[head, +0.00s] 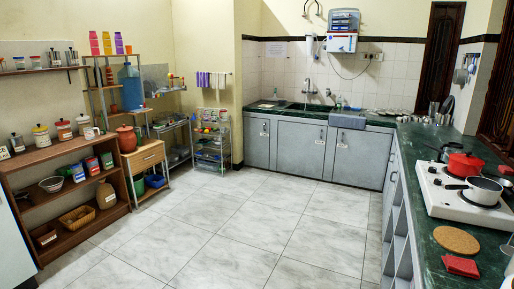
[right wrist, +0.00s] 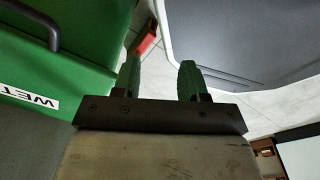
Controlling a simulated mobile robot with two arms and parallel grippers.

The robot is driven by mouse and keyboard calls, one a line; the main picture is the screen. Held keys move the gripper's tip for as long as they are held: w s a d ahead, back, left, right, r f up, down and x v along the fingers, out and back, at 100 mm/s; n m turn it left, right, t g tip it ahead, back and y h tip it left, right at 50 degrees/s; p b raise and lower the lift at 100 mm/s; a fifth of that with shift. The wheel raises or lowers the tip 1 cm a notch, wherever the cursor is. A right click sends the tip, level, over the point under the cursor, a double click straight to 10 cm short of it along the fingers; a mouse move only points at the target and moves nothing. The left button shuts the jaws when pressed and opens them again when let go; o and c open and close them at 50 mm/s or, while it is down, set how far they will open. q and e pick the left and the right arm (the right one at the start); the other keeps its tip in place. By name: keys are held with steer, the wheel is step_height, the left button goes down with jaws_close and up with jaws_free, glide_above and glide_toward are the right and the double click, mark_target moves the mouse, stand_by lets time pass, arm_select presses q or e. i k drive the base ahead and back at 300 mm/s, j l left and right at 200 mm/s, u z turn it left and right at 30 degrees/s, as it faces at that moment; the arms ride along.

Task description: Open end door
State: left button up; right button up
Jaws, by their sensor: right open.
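A row of grey cabinet doors stands under the dark green counter at the back of the head view. They are a left door (head: 256,143), a middle door (head: 301,150) and a wide right door (head: 356,158) by the corner. I cannot tell which is the end door. My right gripper (right wrist: 160,78) shows in the right wrist view, its two green fingers apart with nothing between them. It is not seen at any cabinet door. My left gripper is not in view.
In the right wrist view, a green bin (right wrist: 90,75) marked WET is close on the left and a grey panel (right wrist: 245,40) lies to the right. The tiled floor (head: 235,225) is clear. A wooden shelf (head: 70,190) stands left; the right counter (head: 445,240) holds a stove (head: 450,200).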

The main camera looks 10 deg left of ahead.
mark_target(256, 131)
steer(key=i+j, duration=0.3)
steer(key=j, duration=0.15)
steer(key=i+j, duration=0.35)
steer(key=i+j+z, duration=0.2)
steer(key=i, duration=0.35)
steer(key=i+j+z, duration=0.15)
steer(key=i, duration=0.35)
steer(key=i+j+z, duration=0.2)
steer(key=i, duration=0.3)
steer(key=i+u, duration=0.1)
steer(key=i, duration=1.05)
steer(key=i+l, duration=0.2)
steer(key=i, duration=0.9)
steer(key=i+j+u, duration=0.2)
steer(key=i+u, duration=0.15)
steer(key=i, duration=0.85)
steer(key=i+l+u, duration=0.1)
steer(key=i+u, duration=0.2)
steer(key=i, duration=0.85)
